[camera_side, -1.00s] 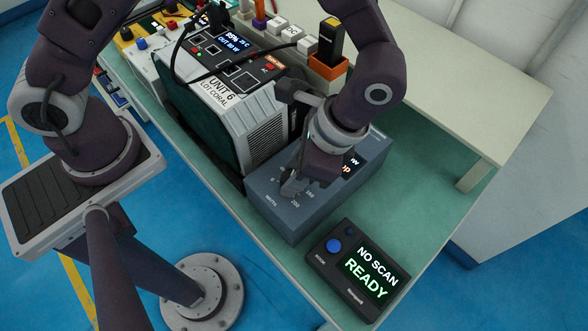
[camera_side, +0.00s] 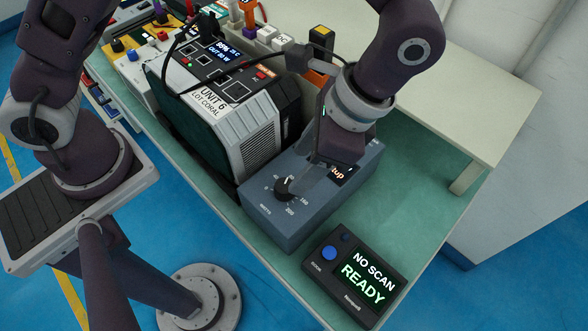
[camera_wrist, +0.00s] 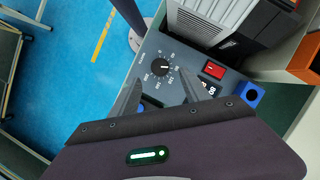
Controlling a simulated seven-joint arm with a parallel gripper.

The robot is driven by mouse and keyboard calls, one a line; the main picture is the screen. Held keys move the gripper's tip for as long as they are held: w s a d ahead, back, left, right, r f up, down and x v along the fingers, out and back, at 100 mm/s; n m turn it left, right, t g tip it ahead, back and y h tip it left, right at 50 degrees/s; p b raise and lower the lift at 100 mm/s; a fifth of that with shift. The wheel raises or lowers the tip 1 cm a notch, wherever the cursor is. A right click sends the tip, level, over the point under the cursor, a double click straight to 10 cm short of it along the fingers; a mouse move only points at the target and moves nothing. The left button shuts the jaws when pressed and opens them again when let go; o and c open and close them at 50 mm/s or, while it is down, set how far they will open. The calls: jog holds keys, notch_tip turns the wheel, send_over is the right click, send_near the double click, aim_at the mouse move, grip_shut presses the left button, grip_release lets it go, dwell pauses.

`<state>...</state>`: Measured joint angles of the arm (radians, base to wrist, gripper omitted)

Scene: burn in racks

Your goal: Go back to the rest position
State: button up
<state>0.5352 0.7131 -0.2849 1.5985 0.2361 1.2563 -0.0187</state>
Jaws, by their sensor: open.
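My gripper (camera_wrist: 155,102) is open and empty. In the wrist view its two fingers stand apart, with the black knob (camera_wrist: 162,67) of the grey-blue load box (camera_wrist: 150,45) showing beyond and between them. In the side view my gripper hangs over the load box (camera_side: 268,222), close to its knob (camera_side: 284,187), and hides part of its small display (camera_side: 338,174). The knob's pointer and the dial numbers around it are visible.
Unit 6 (camera_side: 215,108) stands directly behind the load box, with dark cables over its top. A scanner panel (camera_side: 352,275) reading "NO SCAN READY" sits at the table's front corner. An orange holder stands behind my wrist. Green mat is bare at the right.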

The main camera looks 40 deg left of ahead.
jog(key=shift+r, duration=0.1)
jog(key=w+a+r+n+t+h, duration=0.1)
jog(key=a+r+n+t, duration=0.1)
jog(key=a+r, duration=0.45)
jog(key=s+a+r+n+t+h, duration=0.1)
jog(key=s+a+r+n+t, duration=0.2)
jog(key=s+a+r+n, duration=0.1)
jog(key=s+a+r+n+t+h, duration=0.1)
jog(key=s+a+r+n+t, duration=0.2)
jog(key=a, duration=0.6)
jog(key=s+r+n, duration=0.1)
jog(key=s+r, duration=0.1)
jog(key=s, duration=0.1)
dwell(1.8)
